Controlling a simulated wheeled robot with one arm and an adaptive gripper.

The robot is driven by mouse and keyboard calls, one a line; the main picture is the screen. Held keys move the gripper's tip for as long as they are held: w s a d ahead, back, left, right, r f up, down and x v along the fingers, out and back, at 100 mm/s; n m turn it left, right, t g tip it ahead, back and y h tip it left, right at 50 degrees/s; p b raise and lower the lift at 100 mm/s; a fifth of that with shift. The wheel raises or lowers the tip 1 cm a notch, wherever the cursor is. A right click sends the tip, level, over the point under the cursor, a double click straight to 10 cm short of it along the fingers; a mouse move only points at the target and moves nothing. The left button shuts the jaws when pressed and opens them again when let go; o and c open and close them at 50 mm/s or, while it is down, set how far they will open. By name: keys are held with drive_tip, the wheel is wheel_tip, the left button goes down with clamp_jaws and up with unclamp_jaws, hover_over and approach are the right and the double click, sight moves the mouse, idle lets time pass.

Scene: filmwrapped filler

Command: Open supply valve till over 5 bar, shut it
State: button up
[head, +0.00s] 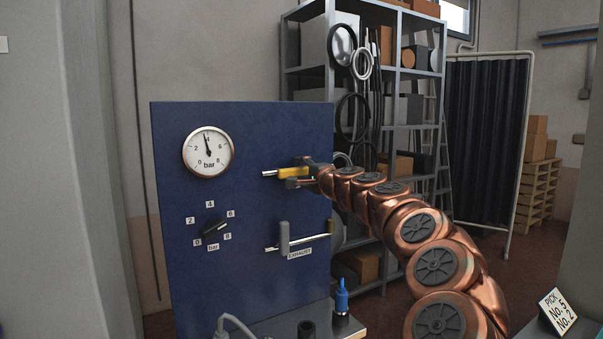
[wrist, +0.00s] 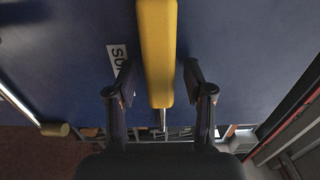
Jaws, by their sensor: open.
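The yellow supply valve handle (head: 293,171) lies level along its pipe on the blue panel (head: 245,135). In the wrist view the yellow handle (wrist: 157,50) runs between the two fingers of my gripper (wrist: 158,82), with a gap on both sides. My gripper (head: 303,175) is open around the handle. A partly hidden label starting "SU" (wrist: 117,62) is beside it. The round pressure gauge (head: 208,153) has its needle pointing nearly straight up, around 4 bar. The grey exhaust valve handle (head: 284,238) stands upright, across its pipe, above the EXHAUST label (head: 299,254).
A black selector knob (head: 214,229) with bar numbers sits below the gauge. A blue fitting (head: 342,295) stands on the ledge below. A metal shelf (head: 365,75) with hoses and boxes is behind the panel. A PICK sign (head: 557,310) is at lower right.

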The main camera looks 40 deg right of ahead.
drive_tip(key=s+a, duration=0.2)
drive_tip(key=s, duration=0.9)
drive_tip(key=shift+s, duration=0.4)
drive_tip(key=shift+a, duration=0.15)
idle(0.4)
